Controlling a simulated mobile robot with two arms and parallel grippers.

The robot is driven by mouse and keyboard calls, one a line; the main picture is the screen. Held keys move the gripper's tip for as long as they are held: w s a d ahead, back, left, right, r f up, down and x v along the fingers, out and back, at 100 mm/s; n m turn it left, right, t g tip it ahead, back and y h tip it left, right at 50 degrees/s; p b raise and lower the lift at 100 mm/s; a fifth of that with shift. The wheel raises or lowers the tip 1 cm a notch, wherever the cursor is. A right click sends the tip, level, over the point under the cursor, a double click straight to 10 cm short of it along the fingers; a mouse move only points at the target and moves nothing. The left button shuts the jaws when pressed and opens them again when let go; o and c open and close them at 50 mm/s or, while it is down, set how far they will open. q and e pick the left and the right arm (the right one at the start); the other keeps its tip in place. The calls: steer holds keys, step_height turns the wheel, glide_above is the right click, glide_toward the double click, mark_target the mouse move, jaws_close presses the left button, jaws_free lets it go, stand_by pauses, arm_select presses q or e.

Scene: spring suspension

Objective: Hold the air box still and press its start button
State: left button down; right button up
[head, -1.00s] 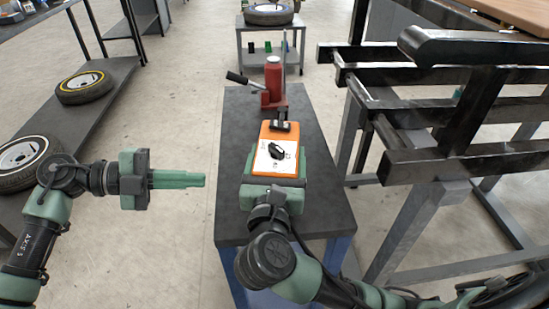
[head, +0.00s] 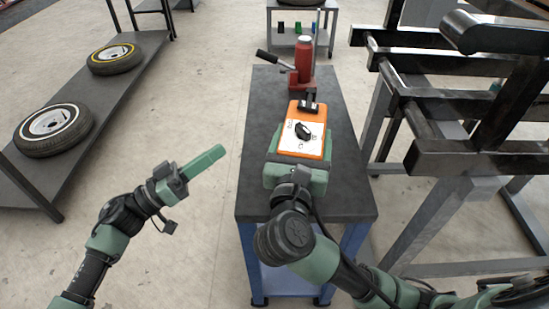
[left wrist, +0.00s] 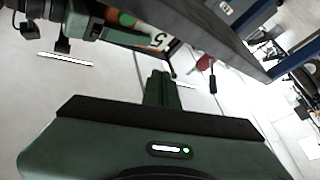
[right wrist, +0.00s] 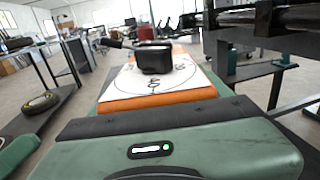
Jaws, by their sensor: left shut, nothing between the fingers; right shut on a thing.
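The air box (head: 313,143) is orange with a white face and a black knob, lying over the dark cart top. My right gripper (head: 298,158) is shut on its near end. In the right wrist view the orange box (right wrist: 160,100) fills the space ahead of that gripper, with the black knob above a marked dial. I cannot single out the start button. My left gripper (head: 218,152) is shut and empty, in the air left of the cart, pointing up and right, apart from the box.
A red jack (head: 303,62) with a black handle stands at the cart's (head: 345,190) far end. A dark metal frame (head: 430,105) is close on the right. A low shelf with tyres (head: 55,130) is at the left. Floor between shelf and cart is clear.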

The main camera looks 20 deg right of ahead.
mark_target(257, 173)
arm_select(q)
steer(key=shift+d, duration=0.1)
steer(key=shift+s+d, duration=0.7)
steer(key=shift+d, duration=0.55)
steer(key=shift+s+d, duration=0.7)
steer(key=shift+d, duration=0.6)
steer(key=shift+s+d, duration=0.7)
steer(key=shift+d, duration=0.55)
steer(key=shift+s+d, duration=0.2)
steer(key=shift+d, duration=0.15)
